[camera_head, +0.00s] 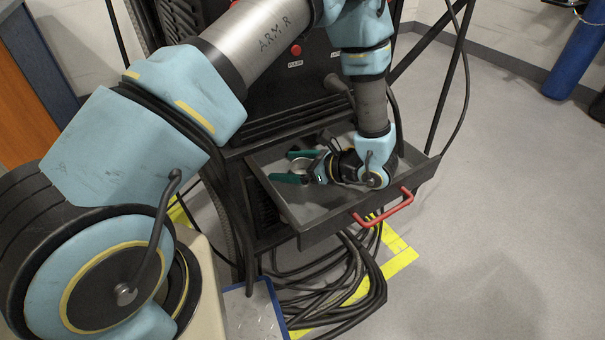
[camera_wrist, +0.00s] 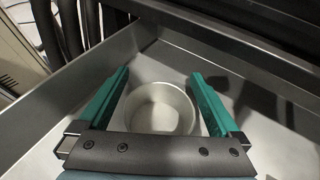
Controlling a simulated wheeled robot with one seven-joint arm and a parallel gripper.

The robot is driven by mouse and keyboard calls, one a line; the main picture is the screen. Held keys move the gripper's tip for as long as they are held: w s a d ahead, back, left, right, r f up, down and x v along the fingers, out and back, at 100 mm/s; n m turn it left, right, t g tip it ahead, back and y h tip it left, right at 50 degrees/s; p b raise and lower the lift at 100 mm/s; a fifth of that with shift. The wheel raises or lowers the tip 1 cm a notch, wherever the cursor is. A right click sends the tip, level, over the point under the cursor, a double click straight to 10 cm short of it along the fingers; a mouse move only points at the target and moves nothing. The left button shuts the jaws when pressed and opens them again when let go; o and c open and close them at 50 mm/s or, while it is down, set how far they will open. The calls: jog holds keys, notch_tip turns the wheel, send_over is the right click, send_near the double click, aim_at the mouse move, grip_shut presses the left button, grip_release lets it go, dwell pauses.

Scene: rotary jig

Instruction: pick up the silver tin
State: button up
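The silver tin (camera_wrist: 160,110) is round and open at the top, and it sits in a grey drawer (camera_wrist: 50,160). In the wrist view it lies between the two green fingers of my gripper (camera_wrist: 160,76). The fingers are spread, with a gap showing between each finger and the tin's wall. In the head view my gripper (camera_head: 281,166) is low inside the drawer (camera_head: 335,212), pointing left. There the tin (camera_head: 302,165) shows only in part, between the fingers.
The drawer has raised walls close around my gripper and a red handle (camera_head: 384,208) on its front. It projects from a black cabinet (camera_head: 290,85). Coiled black cables (camera_head: 345,290) lie on the floor below. Open grey floor (camera_head: 500,200) is at the right.

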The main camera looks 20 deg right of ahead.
jog(key=c, duration=1.3)
jog(key=shift+c, duration=0.2)
